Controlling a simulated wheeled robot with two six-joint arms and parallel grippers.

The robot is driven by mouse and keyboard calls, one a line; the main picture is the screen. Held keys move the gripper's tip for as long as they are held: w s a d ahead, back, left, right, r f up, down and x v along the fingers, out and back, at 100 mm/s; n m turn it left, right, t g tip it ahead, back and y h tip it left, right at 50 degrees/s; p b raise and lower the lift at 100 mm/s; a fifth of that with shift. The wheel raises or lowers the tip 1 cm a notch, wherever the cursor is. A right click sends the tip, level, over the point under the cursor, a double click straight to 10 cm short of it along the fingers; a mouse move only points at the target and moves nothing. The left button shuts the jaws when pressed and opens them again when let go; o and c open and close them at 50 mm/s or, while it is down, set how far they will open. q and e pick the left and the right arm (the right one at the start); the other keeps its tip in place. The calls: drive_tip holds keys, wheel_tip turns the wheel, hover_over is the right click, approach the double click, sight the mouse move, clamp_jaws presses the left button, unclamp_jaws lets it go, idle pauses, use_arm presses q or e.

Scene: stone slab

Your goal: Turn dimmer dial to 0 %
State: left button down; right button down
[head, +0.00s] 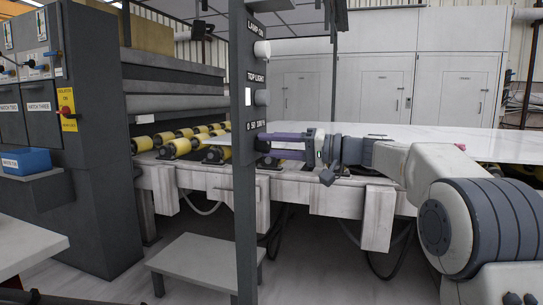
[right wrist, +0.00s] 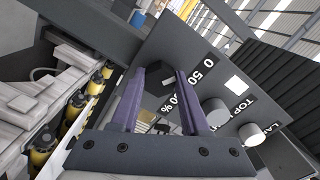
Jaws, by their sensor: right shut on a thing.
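The dimmer dial (right wrist: 158,76) is a small dark knob on the grey control panel (head: 249,75), beside the "0 50 100 %" marks. In the right wrist view it lies between the two purple fingers of my right gripper (right wrist: 160,74), which is shut on it. In the head view my right gripper (head: 263,139) reaches in from the right at the lower part of the panel, and its fingers hide the dial. I cannot read which mark the dial points to. My left gripper is not in view.
Above the dial are a grey "TOP LIGHT" knob (head: 262,97) and a pale "LAMP ON" knob (head: 262,50). Behind the post are yellow rollers (head: 180,147) and a white slab (head: 450,143). A grey step (head: 205,262) stands low at the post.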

idle(0.3)
drive_tip(key=shift+c, duration=1.9)
unclamp_jaws()
drive_tip(key=shift+d, duration=0.15)
drive_tip(key=p+v, duration=0.1)
drive_tip(key=v, duration=0.9)
drive_tip(key=shift+p, duration=0.4)
drive_tip(key=shift+d, duration=0.15)
